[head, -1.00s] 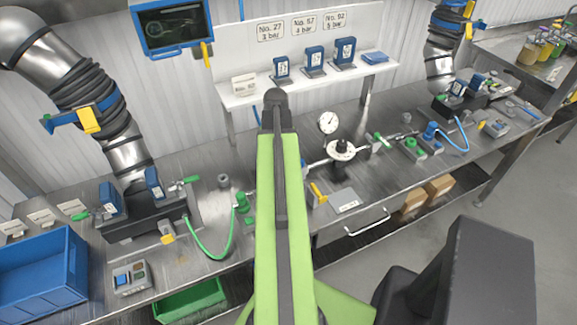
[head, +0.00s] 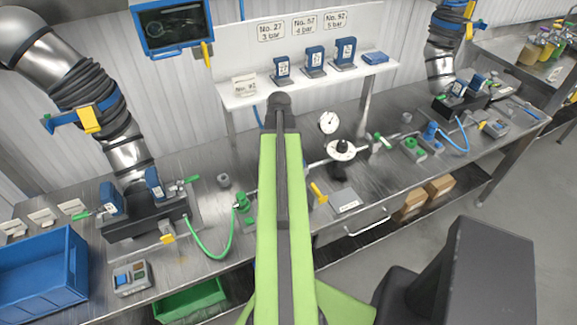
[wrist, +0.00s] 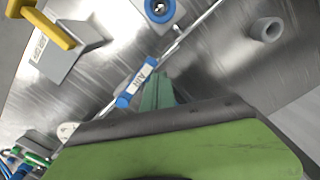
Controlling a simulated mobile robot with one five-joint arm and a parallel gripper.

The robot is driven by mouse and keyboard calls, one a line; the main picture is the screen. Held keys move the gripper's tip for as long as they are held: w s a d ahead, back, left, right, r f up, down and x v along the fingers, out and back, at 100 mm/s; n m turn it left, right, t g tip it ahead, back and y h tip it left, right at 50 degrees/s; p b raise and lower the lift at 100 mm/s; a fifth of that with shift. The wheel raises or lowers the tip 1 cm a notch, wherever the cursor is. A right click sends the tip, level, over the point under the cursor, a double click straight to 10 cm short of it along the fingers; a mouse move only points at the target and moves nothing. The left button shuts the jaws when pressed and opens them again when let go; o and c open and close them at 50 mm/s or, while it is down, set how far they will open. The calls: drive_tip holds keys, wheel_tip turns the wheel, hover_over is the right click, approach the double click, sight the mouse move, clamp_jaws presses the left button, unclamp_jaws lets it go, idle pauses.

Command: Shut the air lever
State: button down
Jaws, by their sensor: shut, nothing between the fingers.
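The air lever (wrist: 140,84), with blue ends and a white label reading AIR, shows in the middle of the wrist view. It lies roughly in line with a thin metal pipe (wrist: 190,35) that runs diagonally there. My gripper (wrist: 160,80) is shut and empty, its greenish fingers close beside the lever on its right. I cannot tell whether they touch it. In the head view my arm covers this part of the bench, and the lever and fingertips are hidden.
A blue-ringed fitting (wrist: 160,8) and a grey ring (wrist: 266,29) are near the top. In the head view a round gauge (head: 328,122) and a shelf (head: 240,98) stand behind.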

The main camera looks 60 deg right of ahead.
drive_tip(key=shift+s, duration=0.1)
drive_tip(key=shift+s+a, duration=0.7)
drive_tip(key=shift+s, duration=0.15)
drive_tip(key=shift+s+a, duration=0.15)
drive_tip(key=shift+s, duration=0.4)
drive_tip(key=shift+s+a, duration=0.15)
drive_tip(key=shift+s, duration=0.35)
drive_tip(key=r+p, duration=0.2)
drive_tip(key=w+r+p, duration=0.1)
drive_tip(key=r+p, duration=0.4)
drive_tip(key=shift+w, duration=0.15)
